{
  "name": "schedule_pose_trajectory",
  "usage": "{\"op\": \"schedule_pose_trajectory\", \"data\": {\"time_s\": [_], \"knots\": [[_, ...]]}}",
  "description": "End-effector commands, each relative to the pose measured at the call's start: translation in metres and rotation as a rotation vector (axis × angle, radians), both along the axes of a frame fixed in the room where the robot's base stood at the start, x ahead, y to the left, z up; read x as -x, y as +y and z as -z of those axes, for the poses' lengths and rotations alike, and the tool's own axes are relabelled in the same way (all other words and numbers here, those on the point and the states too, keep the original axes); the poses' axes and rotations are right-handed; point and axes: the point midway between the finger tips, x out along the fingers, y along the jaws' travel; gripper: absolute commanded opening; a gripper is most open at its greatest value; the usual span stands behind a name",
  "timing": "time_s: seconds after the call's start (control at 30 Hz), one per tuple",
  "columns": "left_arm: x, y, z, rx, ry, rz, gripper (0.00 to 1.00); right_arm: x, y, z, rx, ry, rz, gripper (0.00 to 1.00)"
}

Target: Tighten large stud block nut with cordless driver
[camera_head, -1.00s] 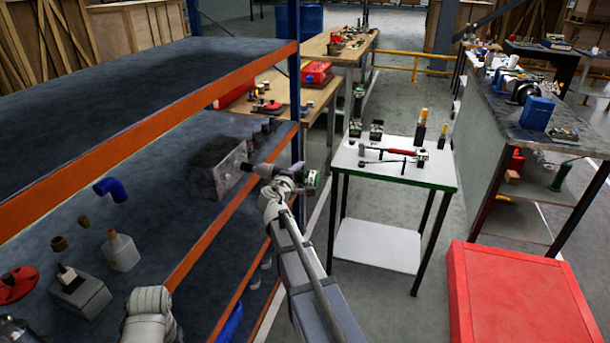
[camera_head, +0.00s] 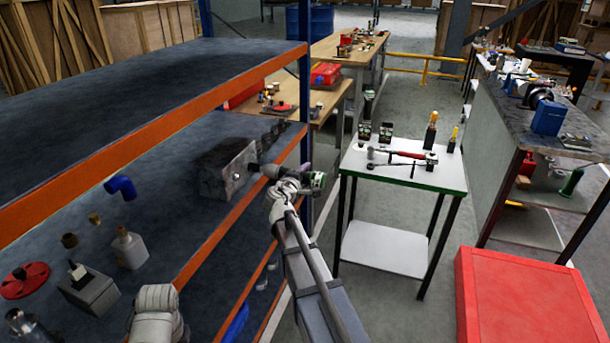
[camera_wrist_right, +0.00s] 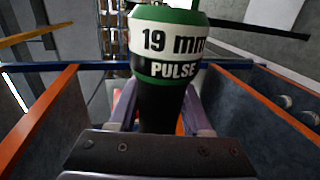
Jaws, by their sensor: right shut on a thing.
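The grey metal stud block (camera_head: 228,170) sits on the lower shelf in the head view, near its front edge. My right gripper (camera_head: 289,186) is in front of the block's right side, shut on the cordless driver (camera_head: 316,182). The driver's dark nose points left at the block's right face and looks close to or touching it; I cannot tell which. The nut is hidden at that end. In the right wrist view, the driver (camera_wrist_right: 168,45) stands between the two fingers (camera_wrist_right: 160,118), with a green and white band marked "19 mm PULSE". My left gripper is out of view.
The shelf has an orange front beam (camera_head: 215,250) and a blue upright (camera_head: 305,100) near the block. A blue elbow (camera_head: 121,187) and other parts lie left. A white-topped table (camera_head: 400,175) with tools and a red cabinet (camera_head: 520,300) stand right.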

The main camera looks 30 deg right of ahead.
Motion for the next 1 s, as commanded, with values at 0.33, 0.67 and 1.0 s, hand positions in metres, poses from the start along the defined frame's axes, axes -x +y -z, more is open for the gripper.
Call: {"op": "schedule_pose_trajectory", "data": {"time_s": [0.33, 0.67, 1.0], "knots": [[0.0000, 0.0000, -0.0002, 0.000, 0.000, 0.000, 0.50, -0.0013, 0.0008, -0.0004, 0.001, -0.001, -0.001, 0.00], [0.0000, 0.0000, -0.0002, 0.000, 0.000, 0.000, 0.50, -0.0076, 0.0060, -0.0004, 0.001, 0.000, -0.001, 0.00], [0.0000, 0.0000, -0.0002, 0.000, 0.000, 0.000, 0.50, -0.0090, 0.0078, -0.0004, 0.001, 0.000, -0.001, 0.00]]}}
